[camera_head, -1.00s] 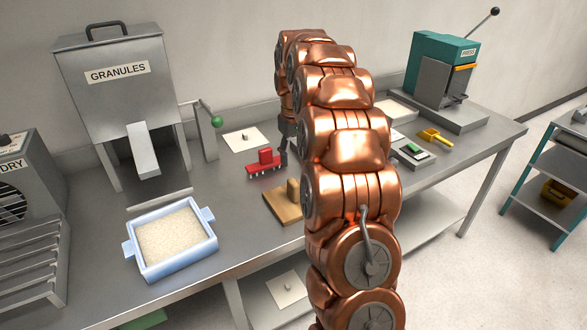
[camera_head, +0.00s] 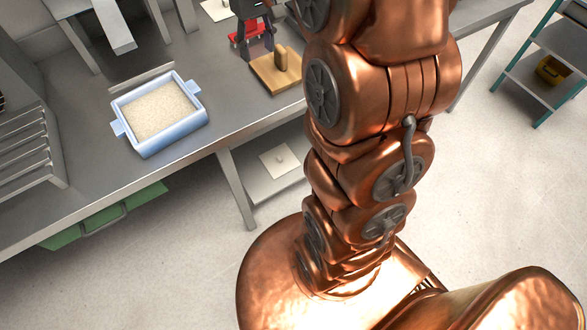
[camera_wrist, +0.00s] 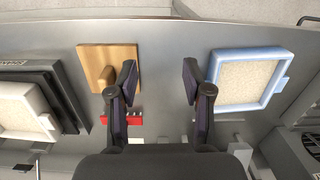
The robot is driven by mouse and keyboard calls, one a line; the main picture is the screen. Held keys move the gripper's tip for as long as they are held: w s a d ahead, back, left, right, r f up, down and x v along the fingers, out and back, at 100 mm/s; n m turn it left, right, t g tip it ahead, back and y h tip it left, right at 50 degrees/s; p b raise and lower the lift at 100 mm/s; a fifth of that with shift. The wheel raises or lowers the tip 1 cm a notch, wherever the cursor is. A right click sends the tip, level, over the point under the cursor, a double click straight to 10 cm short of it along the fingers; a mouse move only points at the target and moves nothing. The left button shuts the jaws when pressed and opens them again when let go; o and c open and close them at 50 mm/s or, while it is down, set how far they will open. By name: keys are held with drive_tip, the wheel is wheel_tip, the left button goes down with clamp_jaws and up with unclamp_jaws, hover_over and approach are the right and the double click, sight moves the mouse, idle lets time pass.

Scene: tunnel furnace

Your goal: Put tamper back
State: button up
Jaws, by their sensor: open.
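A flat light-wood block with an upright wooden knob (camera_head: 281,65), which looks like the tamper, lies on the steel bench beside the blue tray. It also shows in the wrist view (camera_wrist: 95,55), left of my gripper. My gripper (camera_wrist: 159,78) is open and empty, pointing down, with its left finger close to the knob. Contact cannot be told. In the head view my gripper (camera_head: 257,48) is just left of the block and partly hides a red toothed piece (camera_head: 236,39). That red piece also shows behind the left finger in the wrist view (camera_wrist: 134,119).
The blue tray (camera_head: 118,112), filled with pale granules, stands left of the block, with bare bench between them. A white square plate with a knob (camera_head: 280,160) rests on the lower shelf. A metal rack (camera_head: 30,145) stands at far left. The bench front edge is close.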

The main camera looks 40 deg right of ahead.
drive_tip(key=s+a+f, duration=0.1)
drive_tip(key=s+a, duration=0.2)
drive_tip(key=s, duration=0.6)
drive_tip(key=s+a+f, duration=0.2)
drive_tip(key=s+a, duration=0.2)
drive_tip(key=s, duration=0.5)
drive_tip(key=s+a+f+g, duration=0.1)
drive_tip(key=s+a+f, duration=0.1)
drive_tip(key=s, duration=0.6)
drive_tip(key=shift+s+a+f, duration=0.25)
drive_tip(key=shift+s+a, duration=0.15)
drive_tip(key=shift+a, duration=0.4)
